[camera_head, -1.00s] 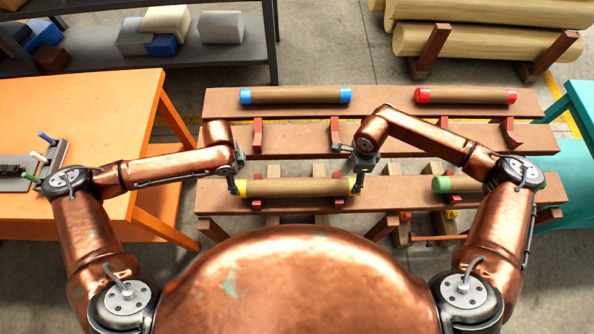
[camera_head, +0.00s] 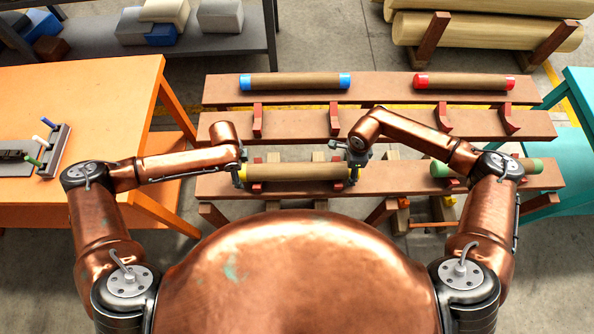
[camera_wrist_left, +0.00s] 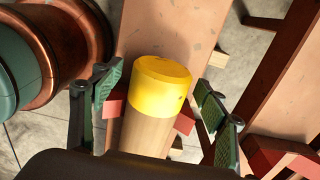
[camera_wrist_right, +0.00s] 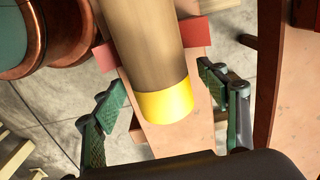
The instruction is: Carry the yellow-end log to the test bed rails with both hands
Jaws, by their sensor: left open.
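The yellow-end log (camera_head: 305,173) lies level across red supports on the near brown beam (camera_head: 400,180). My left gripper (camera_head: 241,176) is at its left end. In the left wrist view my left gripper (camera_wrist_left: 160,98) is open, its green-padded fingers on either side of the yellow end (camera_wrist_left: 160,88) with gaps. My right gripper (camera_head: 356,172) is at the log's right end. In the right wrist view my right gripper (camera_wrist_right: 160,97) is also open, its fingers apart around the other yellow end (camera_wrist_right: 165,106). I cannot tell which structure is the test bed rails.
A blue-end log (camera_head: 295,80) and a red-end log (camera_head: 465,82) lie on the far beam. A green-end log (camera_head: 480,168) lies right on the near beam, partly behind my right arm. An orange table (camera_head: 100,90) stands left, a teal one (camera_head: 575,130) right.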

